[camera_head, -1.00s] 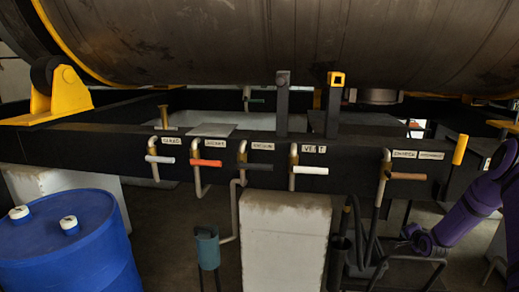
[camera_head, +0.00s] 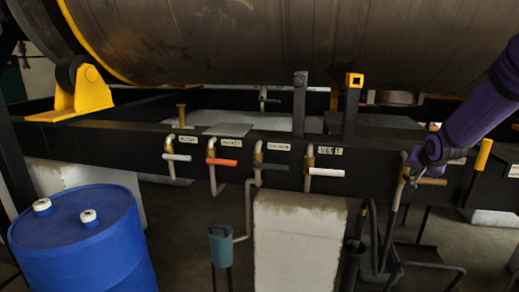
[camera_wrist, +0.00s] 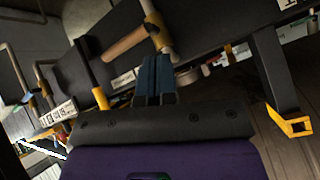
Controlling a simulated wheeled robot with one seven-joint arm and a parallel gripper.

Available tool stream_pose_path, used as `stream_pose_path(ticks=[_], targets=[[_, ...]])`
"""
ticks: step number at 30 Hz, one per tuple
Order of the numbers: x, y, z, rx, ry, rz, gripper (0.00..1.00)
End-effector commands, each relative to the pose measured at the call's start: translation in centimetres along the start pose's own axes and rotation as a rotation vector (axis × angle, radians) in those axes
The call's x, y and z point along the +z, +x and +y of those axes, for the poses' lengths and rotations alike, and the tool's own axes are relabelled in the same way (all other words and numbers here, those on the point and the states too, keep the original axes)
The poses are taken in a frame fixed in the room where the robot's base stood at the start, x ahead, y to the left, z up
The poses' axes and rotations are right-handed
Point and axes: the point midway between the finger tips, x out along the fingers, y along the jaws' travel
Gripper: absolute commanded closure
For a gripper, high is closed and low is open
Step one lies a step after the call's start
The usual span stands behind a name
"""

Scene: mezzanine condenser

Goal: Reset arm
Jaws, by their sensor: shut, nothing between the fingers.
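My gripper (camera_head: 411,180) is at the lower end of my purple arm, at the right of the head view, close to the valve with the brown handle (camera_head: 432,181). Its fingers are shut with nothing between them; they also show in the wrist view (camera_wrist: 155,62). There the brown handle (camera_wrist: 124,43) lies just beyond and left of the fingertips. I cannot tell whether they touch the valve.
The black beam carries other valves with white (camera_head: 177,157), orange (camera_head: 222,162), black (camera_head: 271,166) and white (camera_head: 327,172) handles. A yellow-topped post (camera_head: 483,155) stands right of my gripper. A blue barrel (camera_head: 85,245) is at lower left. A large tank (camera_head: 270,45) hangs above.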

Motion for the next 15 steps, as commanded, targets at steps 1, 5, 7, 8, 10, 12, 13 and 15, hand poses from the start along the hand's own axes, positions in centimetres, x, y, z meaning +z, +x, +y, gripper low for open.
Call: stream_pose_path(ticks=[1, 5, 7, 8, 10, 12, 13, 15], targets=[[0.1, -2.2, -0.9, 0.006, -0.028, -0.004, 1.0], [1.0, -7.0, -2.3, 0.028, -0.093, -0.031, 1.0], [1.6, -9.6, -2.9, 0.037, -0.126, -0.045, 1.0], [1.9, -10.7, -3.2, 0.041, -0.141, -0.052, 1.0], [2.7, -13.2, -3.6, 0.048, -0.173, -0.069, 1.0], [3.6, -15.7, -4.0, 0.052, -0.204, -0.085, 1.0], [4.1, -16.7, -4.1, 0.054, -0.217, -0.094, 1.0], [5.1, -19.2, -4.3, 0.056, -0.247, -0.112, 1.0]])
